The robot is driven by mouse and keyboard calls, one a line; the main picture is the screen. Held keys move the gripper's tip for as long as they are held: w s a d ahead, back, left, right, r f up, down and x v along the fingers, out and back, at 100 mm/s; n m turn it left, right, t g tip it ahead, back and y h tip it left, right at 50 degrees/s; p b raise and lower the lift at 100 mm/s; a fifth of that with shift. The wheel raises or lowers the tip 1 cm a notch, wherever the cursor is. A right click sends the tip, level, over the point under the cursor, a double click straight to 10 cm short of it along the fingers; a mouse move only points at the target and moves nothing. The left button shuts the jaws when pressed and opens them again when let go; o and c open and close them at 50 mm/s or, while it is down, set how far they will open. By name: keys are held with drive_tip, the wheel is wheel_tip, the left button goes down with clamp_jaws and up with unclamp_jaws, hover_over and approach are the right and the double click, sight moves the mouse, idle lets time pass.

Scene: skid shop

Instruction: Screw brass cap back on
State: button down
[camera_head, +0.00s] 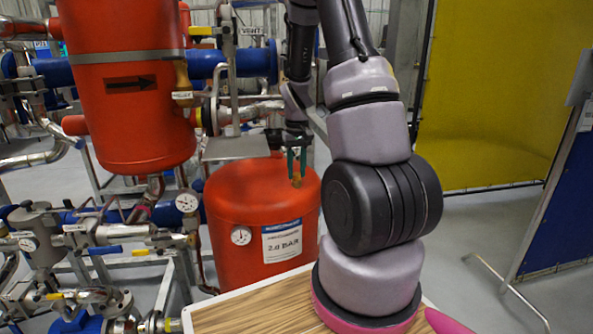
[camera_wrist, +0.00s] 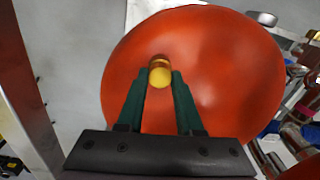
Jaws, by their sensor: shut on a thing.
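The brass cap (camera_wrist: 159,74) is small and round, with a yellow face, and sits between my green fingertips over the red tank top. In the head view a small brass piece (camera_head: 297,182) shows at the fingertips, just at the top of the red tank (camera_head: 232,205). My gripper (camera_head: 297,162) points down there and is shut on the cap; it also shows in the wrist view (camera_wrist: 160,82). The tank's domed top (camera_wrist: 225,80) fills much of the wrist view. I cannot tell whether the cap touches a thread beneath it.
A second, taller red vessel (camera_head: 125,90) and blue pipes (camera_head: 205,63) stand left of my gripper. The tank carries a gauge (camera_head: 241,235) and a label (camera_head: 282,241). A wooden worktop (camera_head: 255,309) lies in front. A yellow screen (camera_head: 500,90) stands at right beyond open floor.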

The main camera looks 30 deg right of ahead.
drive_tip(key=m, duration=0.3)
drive_tip(key=shift+a+m, duration=0.1)
drive_tip(key=shift+m, duration=0.2)
drive_tip(key=m, duration=0.5)
drive_tip(key=shift+c, duration=2.4)
unclamp_jaws()
drive_tip(key=shift+m, duration=0.5)
drive_tip(key=shift+r, duration=0.1)
wheel_tip(320, 180, up, 10)
drive_tip(key=s+a+r+n+t+y, duration=0.1)
drive_tip(key=s+a+r+n+t, duration=0.2)
drive_tip(key=s+a+r, duration=0.3)
drive_tip(key=s+a+r+n+t, duration=0.4)
drive_tip(key=s+a+r, duration=0.3)
drive_tip(key=s+r, duration=0.6)
drive_tip(key=shift+s+a+y, duration=0.15)
drive_tip(key=shift+s+y, duration=0.25)
drive_tip(key=shift+s, duration=0.1)
